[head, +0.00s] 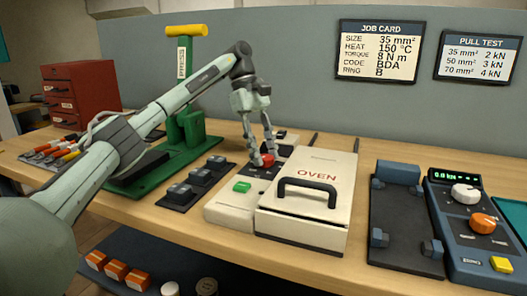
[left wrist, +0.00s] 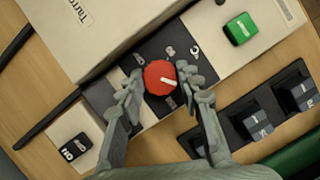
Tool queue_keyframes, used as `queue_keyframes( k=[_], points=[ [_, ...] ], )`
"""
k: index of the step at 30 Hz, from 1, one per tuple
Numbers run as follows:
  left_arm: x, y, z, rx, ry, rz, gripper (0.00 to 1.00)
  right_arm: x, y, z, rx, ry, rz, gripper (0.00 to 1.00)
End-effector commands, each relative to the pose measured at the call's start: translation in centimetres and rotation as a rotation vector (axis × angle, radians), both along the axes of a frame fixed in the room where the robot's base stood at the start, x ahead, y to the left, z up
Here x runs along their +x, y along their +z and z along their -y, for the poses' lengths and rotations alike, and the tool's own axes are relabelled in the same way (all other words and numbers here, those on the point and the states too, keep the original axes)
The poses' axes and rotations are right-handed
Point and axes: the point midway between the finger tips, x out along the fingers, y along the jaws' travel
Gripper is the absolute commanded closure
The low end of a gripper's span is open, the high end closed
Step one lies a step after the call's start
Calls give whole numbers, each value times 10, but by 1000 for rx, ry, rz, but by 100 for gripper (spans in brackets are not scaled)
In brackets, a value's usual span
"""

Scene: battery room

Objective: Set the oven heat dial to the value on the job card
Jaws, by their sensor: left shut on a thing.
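The oven (head: 305,190) is a cream box with a dark handle on its lid, standing on the wooden bench. Its red heat dial (left wrist: 160,78) with a white pointer mark sits on a dark panel; it also shows in the head view (head: 267,160). My left gripper (left wrist: 165,88) is over the panel with its fingers on either side of the dial, shut on it. The marks around the dial are too small to read surely. The job card (head: 379,52) on the wall reads heat 150 °C. My right gripper is not in view.
A green button (left wrist: 240,28) is on the oven's control strip near the dial. Dark blocks (head: 190,188) lie left of the oven, beside a green press (head: 187,100). A blue unit with knobs (head: 466,230) stands to the right.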

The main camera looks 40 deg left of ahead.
Motion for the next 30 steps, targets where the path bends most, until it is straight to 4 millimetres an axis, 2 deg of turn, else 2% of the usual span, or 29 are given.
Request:
queue_keyframes(
  k=[18, 30],
  points=[
    [4, 1, 0, 5, -570, 0, 94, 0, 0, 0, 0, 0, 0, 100],
    [5, 1, 1, 4, -824, 1, 94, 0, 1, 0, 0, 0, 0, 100]
  ],
)
